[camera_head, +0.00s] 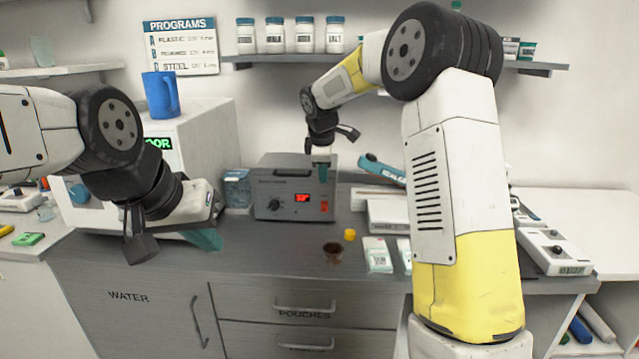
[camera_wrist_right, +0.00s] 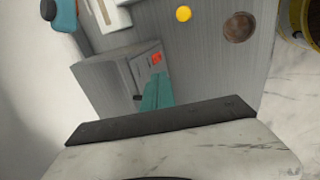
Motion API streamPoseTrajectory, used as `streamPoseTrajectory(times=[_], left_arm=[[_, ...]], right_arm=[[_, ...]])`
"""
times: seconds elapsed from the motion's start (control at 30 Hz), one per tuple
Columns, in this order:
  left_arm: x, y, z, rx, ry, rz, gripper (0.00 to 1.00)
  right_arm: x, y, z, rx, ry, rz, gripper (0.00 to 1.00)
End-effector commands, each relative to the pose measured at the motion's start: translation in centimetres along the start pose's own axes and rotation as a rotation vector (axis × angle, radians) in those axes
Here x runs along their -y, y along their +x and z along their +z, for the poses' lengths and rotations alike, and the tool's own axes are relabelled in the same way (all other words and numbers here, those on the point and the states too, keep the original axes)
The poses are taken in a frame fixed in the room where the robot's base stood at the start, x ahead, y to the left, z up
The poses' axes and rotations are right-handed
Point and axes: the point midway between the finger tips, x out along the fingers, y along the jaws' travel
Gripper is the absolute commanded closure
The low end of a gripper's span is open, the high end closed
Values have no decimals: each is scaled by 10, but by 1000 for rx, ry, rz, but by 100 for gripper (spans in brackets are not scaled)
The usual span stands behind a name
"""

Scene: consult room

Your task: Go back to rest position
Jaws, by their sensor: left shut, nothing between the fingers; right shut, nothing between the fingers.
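My left gripper (camera_head: 206,239) hangs at the left over the front of the grey counter, its teal fingers shut and empty. My right gripper (camera_head: 322,172) is at the middle, by the top right of a grey box with a red display (camera_head: 290,190). Its teal fingers are shut and empty. In the right wrist view the right fingers (camera_wrist_right: 157,92) point toward the grey box (camera_wrist_right: 130,72). I cannot tell whether they touch it.
A brown round item (camera_head: 333,253), a yellow cap (camera_head: 349,234) and pouches (camera_head: 378,255) lie on the counter right of the left gripper. A white cabinet with a blue mug (camera_head: 160,95) stands behind it. A shelf of jars (camera_head: 305,36) is above. My right arm hides part of the counter.

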Motion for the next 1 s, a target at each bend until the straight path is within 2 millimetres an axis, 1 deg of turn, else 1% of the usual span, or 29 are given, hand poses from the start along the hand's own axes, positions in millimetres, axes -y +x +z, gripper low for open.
streamPoseTrajectory(times=[0.37,0.47,0.57,0.6,0.67,0.7,0.77,0.8,0.87,0.9,0.97,1.0], left_arm=[[0,0,0,0,0,0,100],[0,0,0,0,0,0,100],[0,0,0,0,0,0,100],[0,0,0,0,0,0,100],[0,0,0,0,0,0,100],[0,0,0,0,0,0,100],[0,0,0,0,0,0,100],[0,0,0,0,0,0,100],[0,0,0,0,0,0,100],[0,0,0,0,0,0,100],[0,0,0,0,0,0,100],[0,0,0,0,0,0,100]], right_arm=[[0,-3,1,-1,5,1,100],[5,-17,8,-8,49,3,100],[20,-47,24,-24,154,6,100],[29,-62,32,-32,211,7,100],[46,-84,46,-48,310,6,100],[59,-99,55,-59,378,3,100],[79,-119,67,-76,480,0,100],[94,-131,75,-88,550,-4,100],[116,-148,86,-107,653,-10,100],[132,-157,92,-120,721,-14,100],[157,-171,101,-140,823,-22,100],[173,-178,107,-155,892,-27,100]])
